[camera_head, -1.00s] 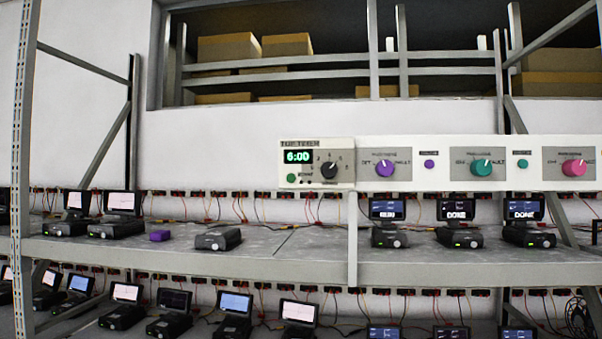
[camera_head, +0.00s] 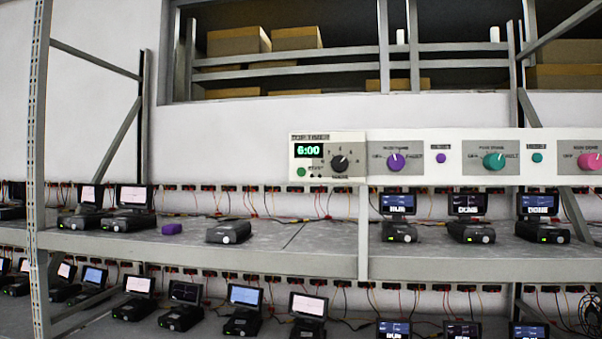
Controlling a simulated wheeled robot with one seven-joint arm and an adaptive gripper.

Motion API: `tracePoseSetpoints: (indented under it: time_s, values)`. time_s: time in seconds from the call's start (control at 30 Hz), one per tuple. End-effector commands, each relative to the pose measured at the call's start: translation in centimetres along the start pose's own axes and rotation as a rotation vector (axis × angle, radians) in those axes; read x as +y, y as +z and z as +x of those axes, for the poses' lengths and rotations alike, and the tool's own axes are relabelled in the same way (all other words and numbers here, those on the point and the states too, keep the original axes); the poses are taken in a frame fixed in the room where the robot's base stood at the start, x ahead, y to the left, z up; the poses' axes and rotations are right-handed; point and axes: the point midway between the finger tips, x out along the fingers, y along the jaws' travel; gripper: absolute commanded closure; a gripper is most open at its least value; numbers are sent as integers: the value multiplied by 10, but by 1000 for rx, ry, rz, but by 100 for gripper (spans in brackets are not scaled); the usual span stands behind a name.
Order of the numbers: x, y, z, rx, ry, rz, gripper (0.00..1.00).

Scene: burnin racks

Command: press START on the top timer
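The top timer (camera_head: 327,176) is a cream box at the left end of a long control panel above the upper shelf. Its green display (camera_head: 309,150) reads 6:00. A black knob (camera_head: 339,163) sits right of the display. A small green button (camera_head: 301,172) is at the box's lower left, with small lettering beside it that looks like START. Nothing touches the timer. My gripper and arm are not in view.
The panel (camera_head: 470,178) continues right with purple, teal and pink knobs. More devices stand below. Rack posts (camera_head: 40,130) frame the left side.

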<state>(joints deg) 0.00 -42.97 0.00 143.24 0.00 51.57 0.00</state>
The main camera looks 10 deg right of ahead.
Motion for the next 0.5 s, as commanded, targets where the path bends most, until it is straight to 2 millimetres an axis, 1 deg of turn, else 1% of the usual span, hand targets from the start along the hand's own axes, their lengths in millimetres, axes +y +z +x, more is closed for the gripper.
tracePoseSetpoints:
  time_s: [0.07, 0.43, 0.5]
  values:
    - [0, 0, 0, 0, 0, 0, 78]
    - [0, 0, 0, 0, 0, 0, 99]
    - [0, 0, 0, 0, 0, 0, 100]
